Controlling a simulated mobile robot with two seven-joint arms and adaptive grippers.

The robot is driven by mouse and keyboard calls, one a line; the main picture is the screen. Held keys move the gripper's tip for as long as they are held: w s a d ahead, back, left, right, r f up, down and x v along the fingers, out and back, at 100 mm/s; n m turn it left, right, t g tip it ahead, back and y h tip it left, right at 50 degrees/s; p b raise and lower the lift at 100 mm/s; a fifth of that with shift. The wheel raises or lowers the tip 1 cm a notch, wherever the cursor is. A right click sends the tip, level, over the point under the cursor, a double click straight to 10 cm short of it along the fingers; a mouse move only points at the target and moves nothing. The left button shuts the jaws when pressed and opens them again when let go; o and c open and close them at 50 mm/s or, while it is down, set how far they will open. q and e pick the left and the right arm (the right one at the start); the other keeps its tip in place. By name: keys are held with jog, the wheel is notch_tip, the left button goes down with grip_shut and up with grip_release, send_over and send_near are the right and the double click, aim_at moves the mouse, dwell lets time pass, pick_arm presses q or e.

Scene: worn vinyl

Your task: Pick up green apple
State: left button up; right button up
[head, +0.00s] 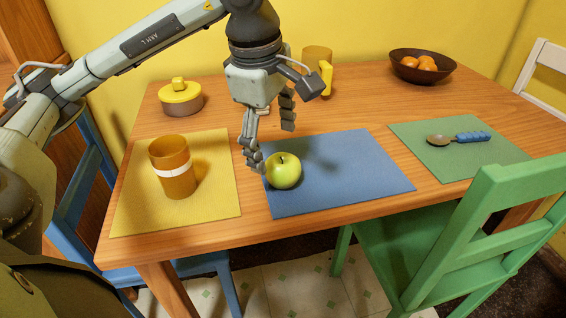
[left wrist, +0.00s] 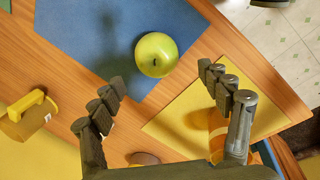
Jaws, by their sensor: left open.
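The green apple (head: 283,170) sits on the left part of the blue placemat (head: 345,180) in the head view. In the left wrist view the apple (left wrist: 156,55) lies ahead of the fingertips, near the mat's edge. My left gripper (head: 272,142) hangs above the table, with one finger reaching down beside the apple's left side in the picture. In the left wrist view its fingers (left wrist: 165,78) are spread apart with nothing between them. The gap between finger and apple is hard to judge. My right gripper does not show.
An orange cup (head: 172,168) stands on the yellow placemat (head: 215,205) to the left. A yellow-lidded pot (head: 181,98), a yellow mug (head: 317,62) and a bowl of oranges (head: 422,68) stand behind. A spoon (head: 460,138) lies on the green placemat. A green chair (head: 440,240) is in front.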

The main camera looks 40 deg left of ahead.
aim_at(280, 160)
pick_arm(q)
jog(key=x, duration=0.6)
jog(key=shift+w+d+f, duration=0.2)
jog(key=shift+d, duration=0.1)
jog(key=c, duration=1.3)
jog(key=shift+r, duration=0.15)
jog(key=shift+c, duration=0.2)
